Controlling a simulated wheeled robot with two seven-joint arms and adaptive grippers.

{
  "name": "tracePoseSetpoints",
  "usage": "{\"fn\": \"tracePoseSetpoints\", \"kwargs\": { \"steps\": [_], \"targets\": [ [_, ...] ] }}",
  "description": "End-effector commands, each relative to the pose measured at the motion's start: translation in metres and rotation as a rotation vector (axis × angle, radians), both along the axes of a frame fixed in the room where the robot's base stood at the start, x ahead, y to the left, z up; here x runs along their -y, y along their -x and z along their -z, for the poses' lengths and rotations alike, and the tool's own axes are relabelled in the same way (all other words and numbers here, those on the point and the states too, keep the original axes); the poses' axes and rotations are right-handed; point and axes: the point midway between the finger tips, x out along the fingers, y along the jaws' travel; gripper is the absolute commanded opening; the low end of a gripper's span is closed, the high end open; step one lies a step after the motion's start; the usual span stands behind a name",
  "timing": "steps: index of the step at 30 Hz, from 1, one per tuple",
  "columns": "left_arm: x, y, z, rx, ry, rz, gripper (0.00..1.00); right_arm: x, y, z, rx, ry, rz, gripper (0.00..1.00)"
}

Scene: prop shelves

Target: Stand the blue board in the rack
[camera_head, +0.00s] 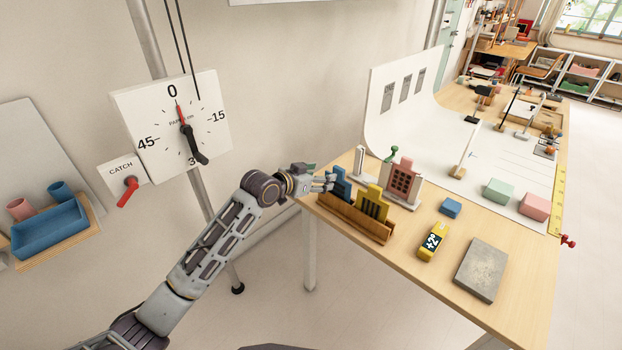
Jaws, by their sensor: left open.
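The blue board (342,189) stands upright at the left end of the brown wooden rack (345,217) on the table's near left corner. Its lower part is hidden by the rack's front, so I cannot tell how deep it sits. A yellow board (371,204) stands in the rack to its right. My left gripper (328,183) reaches in from the left and is open, its fingertips close beside the blue board. I cannot tell whether they touch it. My right gripper is not in view.
A pink board (404,179) and a green piece (391,154) stand behind the rack. A blue block (451,208), yellow gauge (433,241) and grey slab (481,269) lie to the right. The table's left edge is close to my arm.

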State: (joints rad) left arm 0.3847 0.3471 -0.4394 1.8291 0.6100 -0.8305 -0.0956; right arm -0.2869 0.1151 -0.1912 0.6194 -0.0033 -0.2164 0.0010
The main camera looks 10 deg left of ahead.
Motion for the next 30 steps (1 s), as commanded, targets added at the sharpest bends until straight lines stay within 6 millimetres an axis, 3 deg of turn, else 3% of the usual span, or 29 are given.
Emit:
{"fn": "tracePoseSetpoints", "kwargs": {
  "steps": [12,30],
  "targets": [
    [-0.018,0.025,-0.012,0.000,-0.002,-0.001,0.64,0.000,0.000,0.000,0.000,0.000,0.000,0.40],
    [-0.019,0.027,-0.013,-0.001,-0.001,0.000,0.64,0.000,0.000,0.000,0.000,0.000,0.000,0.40]
  ]
}}
